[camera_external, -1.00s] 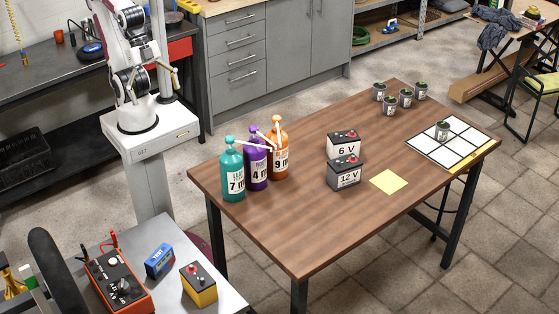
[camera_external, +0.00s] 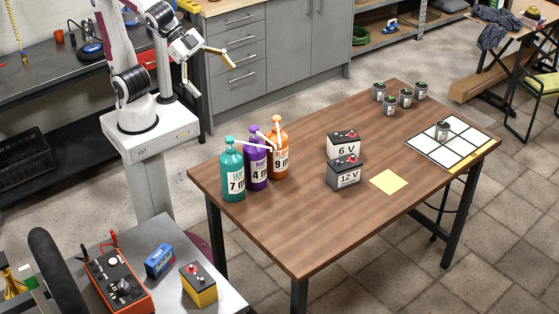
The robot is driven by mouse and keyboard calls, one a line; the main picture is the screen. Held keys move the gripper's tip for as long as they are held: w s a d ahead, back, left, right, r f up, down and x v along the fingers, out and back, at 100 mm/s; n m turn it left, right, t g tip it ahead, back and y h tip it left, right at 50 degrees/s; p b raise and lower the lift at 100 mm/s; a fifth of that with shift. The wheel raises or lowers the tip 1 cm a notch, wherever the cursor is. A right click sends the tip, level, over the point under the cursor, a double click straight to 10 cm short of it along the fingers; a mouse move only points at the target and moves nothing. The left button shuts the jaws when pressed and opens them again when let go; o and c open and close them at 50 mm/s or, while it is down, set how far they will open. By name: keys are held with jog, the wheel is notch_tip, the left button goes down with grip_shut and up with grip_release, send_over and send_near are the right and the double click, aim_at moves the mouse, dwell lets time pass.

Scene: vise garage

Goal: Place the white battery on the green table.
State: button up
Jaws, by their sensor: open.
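My gripper (camera_external: 216,81) is open and empty, raised in front of the grey cabinets, left of and well away from the 6 V and 12 V batteries.
Teal (camera_external: 232,172), purple (camera_external: 256,168) and orange (camera_external: 278,150) pump bottles stand at the wooden table's left end. Several small cans (camera_external: 405,98) and a white grid mat (camera_external: 425,148) are at its right. A yellow note (camera_external: 388,182) lies beside the 12 V battery.

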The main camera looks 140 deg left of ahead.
jog(key=w+a+r+t+y, duration=0.1)
jog(key=w+a+t, duration=0.1)
jog(key=w+a, duration=0.9)
jog(key=w+a+r+t+y, duration=0.1)
jog(key=w+a+t, duration=0.1)
jog(key=w+a, duration=0.9)
jog(key=a+f+m+t+h, duration=0.2)
jog(key=a+f, duration=0.7)
jog(key=a, duration=0.5)
jog(key=s+a+f+h, duration=0.1)
jog(key=s+a+f, duration=0.1)
jog(key=f, duration=0.2)
jog(key=s+a+f+m+h, duration=0.1)
jog(key=s+a+f, duration=0.1)
jog(key=f, duration=0.3)
jog(key=s+a+f+h, duration=0.2)
jog(key=f, duration=0.3)
jog(key=shift+s+f+m+t, duration=0.2)
jog(key=shift+s+m+t, duration=0.15)
jog(key=shift+m+t, duration=0.05)
jog(key=s+f+h, duration=0.1)
jog(key=s+f, duration=0.1)
jog(key=s+f+h, duration=0.1)
jog(key=s+f, duration=0.1)
jog(key=f, duration=0.1)
jog(key=s+f, duration=0.3)
jog(key=shift+h, duration=0.4)
jog(key=shift+w, duration=0.15)
